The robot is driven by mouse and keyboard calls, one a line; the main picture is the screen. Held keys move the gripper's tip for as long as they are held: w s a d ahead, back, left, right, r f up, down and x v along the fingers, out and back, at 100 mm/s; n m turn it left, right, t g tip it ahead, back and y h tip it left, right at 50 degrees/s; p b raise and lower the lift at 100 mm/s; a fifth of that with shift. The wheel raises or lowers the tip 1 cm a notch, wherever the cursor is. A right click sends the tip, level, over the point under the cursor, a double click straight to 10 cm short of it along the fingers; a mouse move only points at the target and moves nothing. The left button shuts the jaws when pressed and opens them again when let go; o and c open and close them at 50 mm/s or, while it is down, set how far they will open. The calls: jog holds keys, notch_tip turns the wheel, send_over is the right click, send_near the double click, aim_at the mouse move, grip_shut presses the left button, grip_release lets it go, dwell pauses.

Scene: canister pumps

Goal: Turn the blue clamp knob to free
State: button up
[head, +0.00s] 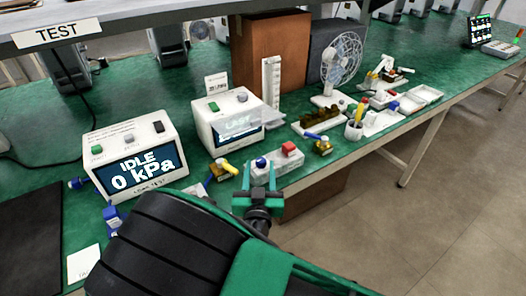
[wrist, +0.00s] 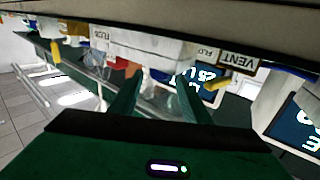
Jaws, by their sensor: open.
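Several blue parts are in the head view, and I cannot tell for sure which is the clamp knob. One blue knob (head: 74,183) sticks out at the left side of the display box reading IDLE 0 kPa (head: 138,172). A blue fitting (head: 113,216) stands in front of that box. A blue round knob (head: 261,162) sits on a white box with a red button (head: 288,148). My gripper (head: 259,172) is open and empty, at the table's front edge just in front of this white box. In the wrist view its two fingers (wrist: 156,92) stand apart.
A yellow lever (head: 229,168) on a brass valve is left of my gripper, beside a second display box (head: 232,120). A fan (head: 342,62) stands behind. The floor (head: 440,190) at right is clear.

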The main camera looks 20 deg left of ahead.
jog(key=x, duration=0.8)
jog(key=shift+d, duration=0.15)
jog(key=c, duration=1)
